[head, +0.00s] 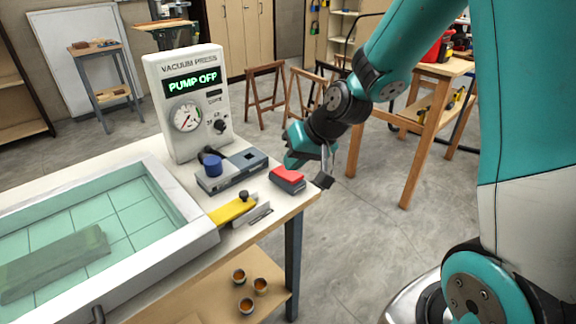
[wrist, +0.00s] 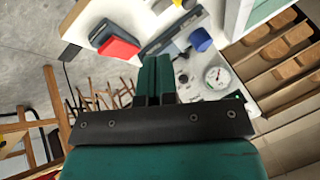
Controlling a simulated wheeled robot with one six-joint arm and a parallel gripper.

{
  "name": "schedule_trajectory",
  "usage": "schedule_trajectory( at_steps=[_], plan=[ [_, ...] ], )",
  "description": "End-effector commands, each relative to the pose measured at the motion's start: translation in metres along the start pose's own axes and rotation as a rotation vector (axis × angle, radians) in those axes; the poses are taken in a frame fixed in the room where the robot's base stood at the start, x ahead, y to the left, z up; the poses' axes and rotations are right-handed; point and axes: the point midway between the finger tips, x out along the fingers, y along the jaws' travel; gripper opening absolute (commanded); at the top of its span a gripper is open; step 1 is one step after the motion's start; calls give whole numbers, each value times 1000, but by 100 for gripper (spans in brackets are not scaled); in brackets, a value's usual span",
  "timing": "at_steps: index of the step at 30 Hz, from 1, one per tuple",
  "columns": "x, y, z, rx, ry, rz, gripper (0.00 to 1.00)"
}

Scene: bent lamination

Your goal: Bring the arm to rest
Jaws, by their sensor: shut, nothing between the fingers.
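My gripper (wrist: 154,64) shows in the wrist view as two teal fingers close together with nothing between them. In the head view my gripper (head: 291,163) is at the right end of the workbench, above and close behind a red-topped block (head: 287,178). The arm reaches in from the right side of the head view, bent downward at the wrist. The red-topped block also shows in the wrist view (wrist: 118,48), left of the fingers. I cannot tell the exact gap between the fingers and the block.
A vacuum press box (head: 190,100) reads "PUMP OFF". A blue-knobbed grey device (head: 232,170) and a yellow tool (head: 232,209) lie before it. A white-framed tray (head: 190,215) fills the left. Several small cups (head: 239,276) stand below. Open floor (head: 370,220) lies right of the bench.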

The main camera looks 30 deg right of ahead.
Motion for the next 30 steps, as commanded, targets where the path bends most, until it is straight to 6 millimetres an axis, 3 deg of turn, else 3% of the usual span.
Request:
schedule_trajectory(
  at_steps=[13, 17, 20, 24, 30],
  plan=[
    [0, 0, 0, -1, -1, 0, 0],
    [-12, -24, 11, -58, -37, -19, 0],
    [-37, -65, 38, -172, -115, -49, 0],
    [-84, -117, 99, -372, -256, -88, 0],
    [-134, -142, 170, -586, -403, -106, 0]
  ],
)
